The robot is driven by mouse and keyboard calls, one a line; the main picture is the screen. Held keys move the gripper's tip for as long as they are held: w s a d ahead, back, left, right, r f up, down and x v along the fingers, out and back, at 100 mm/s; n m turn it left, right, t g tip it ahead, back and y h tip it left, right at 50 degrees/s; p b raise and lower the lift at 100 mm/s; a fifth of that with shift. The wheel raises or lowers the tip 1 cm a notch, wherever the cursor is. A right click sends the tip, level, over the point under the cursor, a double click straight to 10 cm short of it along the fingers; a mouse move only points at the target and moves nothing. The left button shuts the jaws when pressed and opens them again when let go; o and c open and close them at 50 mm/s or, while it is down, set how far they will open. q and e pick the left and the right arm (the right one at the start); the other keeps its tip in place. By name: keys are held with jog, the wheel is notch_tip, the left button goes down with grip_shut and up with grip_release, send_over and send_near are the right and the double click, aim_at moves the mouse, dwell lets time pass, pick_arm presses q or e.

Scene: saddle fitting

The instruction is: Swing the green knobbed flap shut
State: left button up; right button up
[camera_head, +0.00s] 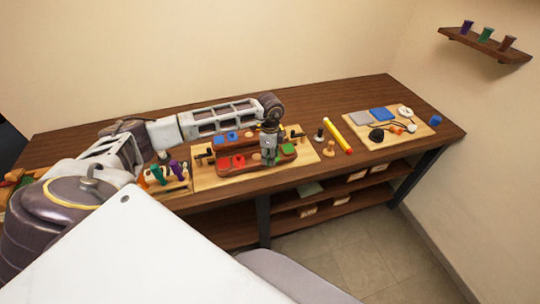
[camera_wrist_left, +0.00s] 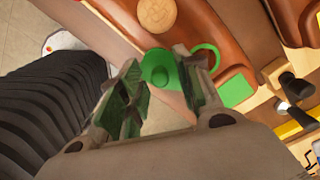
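The green knobbed flap shows in the left wrist view as a round green knob (camera_wrist_left: 158,70) with a green ring beside it, next to brown leather. In the head view my left gripper (camera_head: 270,157) points down over the saddle's front part and hides the flap. My right gripper is not in view.
The wooden board (camera_head: 207,182) also carries red and blue patches. A rack of coloured-handled tools (camera_head: 160,174) stands to its left.

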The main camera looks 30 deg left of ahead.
pick_arm(q)
grip_shut()
